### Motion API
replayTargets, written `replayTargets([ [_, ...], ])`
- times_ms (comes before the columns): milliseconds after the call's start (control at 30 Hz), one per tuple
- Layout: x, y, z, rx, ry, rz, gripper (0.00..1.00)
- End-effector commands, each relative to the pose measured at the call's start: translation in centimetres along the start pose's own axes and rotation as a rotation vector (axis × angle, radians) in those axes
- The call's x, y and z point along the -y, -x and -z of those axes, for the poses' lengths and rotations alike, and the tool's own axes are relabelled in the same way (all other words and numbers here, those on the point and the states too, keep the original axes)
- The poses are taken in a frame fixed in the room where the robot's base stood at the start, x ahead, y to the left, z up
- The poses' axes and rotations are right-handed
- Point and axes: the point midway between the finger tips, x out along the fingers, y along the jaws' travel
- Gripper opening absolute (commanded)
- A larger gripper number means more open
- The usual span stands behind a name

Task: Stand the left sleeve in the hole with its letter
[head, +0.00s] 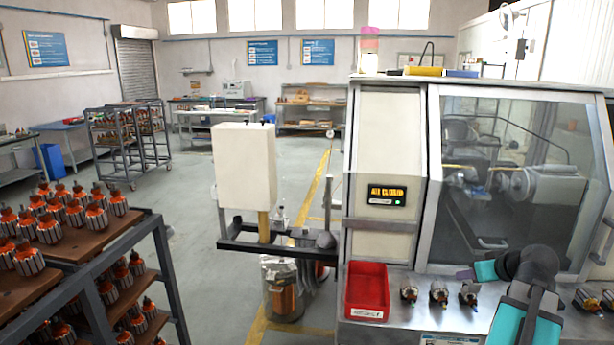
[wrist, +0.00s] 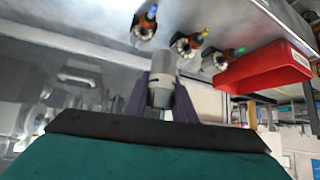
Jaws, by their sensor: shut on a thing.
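My gripper (head: 466,274) is in front of the winding machine's window, above the metal ledge, with its dark purple fingers pointing left in the head view. In the wrist view my gripper (wrist: 163,90) is shut on a grey cylindrical piece, which looks like a sleeve (wrist: 163,68). It sits between the two fingers, and its lower part narrows. No letter on it can be read. In the head view I cannot make out the held piece. I cannot make out a lettered hole or a second sleeve in either view.
A red bin (head: 367,290) stands on the ledge (head: 420,318), with several small armatures (head: 439,292) to its right. The machine window (head: 510,170) rises behind my arm. A cart of orange-topped armatures (head: 95,262) stands at left.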

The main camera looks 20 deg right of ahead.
Motion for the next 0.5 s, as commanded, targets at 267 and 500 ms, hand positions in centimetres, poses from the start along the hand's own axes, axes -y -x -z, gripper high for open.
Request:
replayTargets([
  [267,5.3,-3.4,2.4,0.0,0.019,0.019,0.0],
  [500,10.0,-6.0,4.1,0.0,0.033,0.034,0.0],
])
